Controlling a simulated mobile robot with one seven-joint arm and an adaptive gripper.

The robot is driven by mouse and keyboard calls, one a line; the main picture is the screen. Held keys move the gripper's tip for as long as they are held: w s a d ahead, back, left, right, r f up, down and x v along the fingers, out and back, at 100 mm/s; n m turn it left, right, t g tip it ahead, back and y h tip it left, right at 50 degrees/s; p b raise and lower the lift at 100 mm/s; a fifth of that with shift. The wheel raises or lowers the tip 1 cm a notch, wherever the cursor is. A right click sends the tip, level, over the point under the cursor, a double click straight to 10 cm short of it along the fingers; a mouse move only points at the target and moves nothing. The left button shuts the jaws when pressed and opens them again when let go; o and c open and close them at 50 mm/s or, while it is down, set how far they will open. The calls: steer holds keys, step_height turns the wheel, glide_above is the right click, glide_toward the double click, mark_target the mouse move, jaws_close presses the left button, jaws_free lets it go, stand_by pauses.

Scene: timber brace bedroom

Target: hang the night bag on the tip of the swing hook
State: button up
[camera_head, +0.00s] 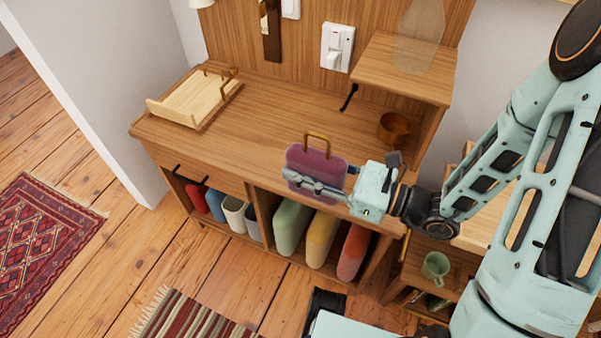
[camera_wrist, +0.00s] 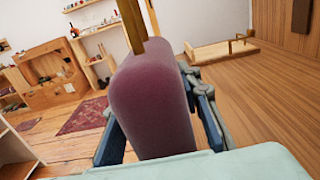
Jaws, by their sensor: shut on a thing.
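The night bag (camera_head: 316,166) is purple with rounded corners and a brass-coloured loop handle (camera_head: 317,138) on top. My gripper (camera_head: 305,182) is shut on its body, and the bag is upright by the desk's front edge. In the wrist view the bag (camera_wrist: 152,95) fills the middle, with a finger on each side and its handle (camera_wrist: 131,25) rising out of the frame. A thin black bar (camera_head: 349,97), which looks like the swing hook, slants below the raised shelf's left corner. The bag is apart from it, to its lower left. The hook's tip is too small to make out.
The wooden desk top (camera_head: 250,115) is mostly clear. A pale tray (camera_head: 195,99) lies at its left, and a brown bowl (camera_head: 394,127) stands under the raised shelf (camera_head: 400,70). A glassy vase (camera_head: 419,38) stands on that shelf. Several coloured files fill the cubbies below.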

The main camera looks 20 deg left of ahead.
steer(key=shift+d+f, duration=0.25)
steer(key=shift+d, duration=0.15)
steer(key=shift+w+d, duration=0.1)
steer(key=shift+d, duration=0.05)
steer(key=shift+w+d+b, duration=0.2)
steer(key=shift+w+b, duration=0.15)
steer(key=shift+w, duration=2.75)
steer(key=shift+w, duration=0.15)
steer(key=shift+w+d+p, duration=0.2)
steer(key=shift+w+p, duration=0.2)
steer(key=shift+w, duration=2.2)
steer(key=shift+w, duration=0.2)
steer(key=shift+f+b, duration=0.5)
steer(key=shift+f, duration=0.3)
steer(key=o, duration=1.4)
steer(key=shift+c, duration=0.2)
